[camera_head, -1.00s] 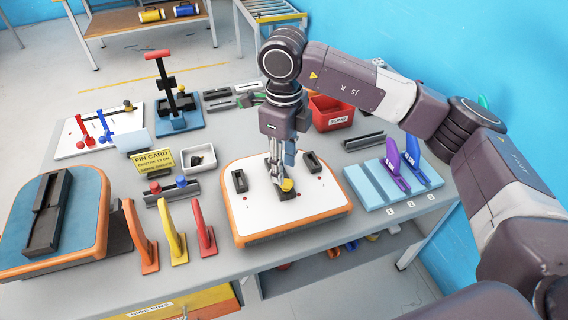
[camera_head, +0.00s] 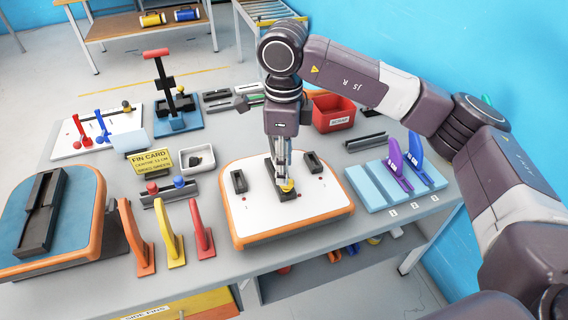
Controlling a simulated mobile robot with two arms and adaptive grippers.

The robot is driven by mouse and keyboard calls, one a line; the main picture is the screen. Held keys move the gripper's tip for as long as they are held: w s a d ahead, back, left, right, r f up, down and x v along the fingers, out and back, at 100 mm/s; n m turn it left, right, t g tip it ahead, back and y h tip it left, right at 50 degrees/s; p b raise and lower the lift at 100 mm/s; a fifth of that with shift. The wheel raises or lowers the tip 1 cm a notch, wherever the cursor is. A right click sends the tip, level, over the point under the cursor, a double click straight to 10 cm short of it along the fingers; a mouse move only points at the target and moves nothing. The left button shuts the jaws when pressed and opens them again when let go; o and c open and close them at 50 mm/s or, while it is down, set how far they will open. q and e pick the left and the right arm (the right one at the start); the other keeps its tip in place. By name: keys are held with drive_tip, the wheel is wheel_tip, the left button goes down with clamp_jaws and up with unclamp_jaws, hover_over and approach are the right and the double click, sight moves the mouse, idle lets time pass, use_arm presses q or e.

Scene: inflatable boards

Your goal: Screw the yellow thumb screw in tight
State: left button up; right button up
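The yellow thumb screw (camera_head: 287,186) sits on the dark block in the middle of the white board with the orange edge (camera_head: 262,217). My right gripper (camera_head: 284,180) points straight down over it, with its fingers at the screw's head. The fingers partly hide the screw, and I cannot tell whether they are closed on it. How deep the screw sits is too small to tell. My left gripper is not in view.
Two dark blocks (camera_head: 239,181) flank the middle one on the board. Red, yellow and orange fins (camera_head: 202,226) stand to the left. A light blue rack (camera_head: 368,188) with purple and blue fins is to the right. A red scrap bin (camera_head: 333,114) stands behind.

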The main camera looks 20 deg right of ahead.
sight(286, 187)
drive_tip(key=shift+f+b, duration=2.2)
drive_tip(key=shift+f, duration=0.5)
clamp_jaws()
drive_tip(key=c, duration=0.6)
unclamp_jaws()
clamp_jaws()
drive_tip(key=shift+m, duration=1.8)
